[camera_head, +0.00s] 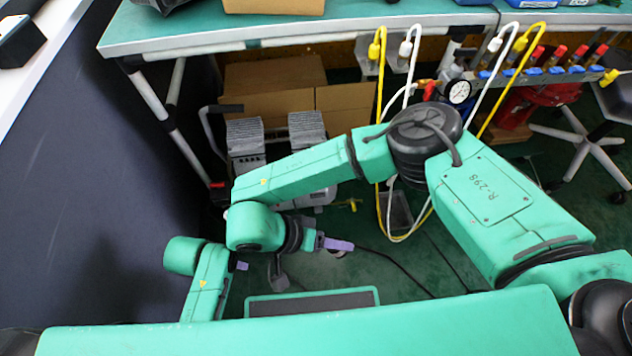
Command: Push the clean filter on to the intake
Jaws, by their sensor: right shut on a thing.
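My right gripper (322,243) has purple fingertips and hangs low, in front of the compressor. It is shut on a small pale round piece (337,252), which looks like the clean filter; the finger hides much of it. A grey compressor (246,140) with two finned blocks stands on the floor under the bench, behind my right forearm. The intake cannot be picked out; my forearm covers part of the compressor. My left arm is at the lower left. A purple tip (242,266) shows beside it, but its jaws cannot be made out.
Cardboard boxes (275,75) stand behind the compressor under the green-topped bench (160,25). Yellow and white hoses (379,100) hang from the bench near a pressure gauge (459,92). A black cable (395,268) crosses the green floor. A dark wall is at left; a stool base (580,148) stands right.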

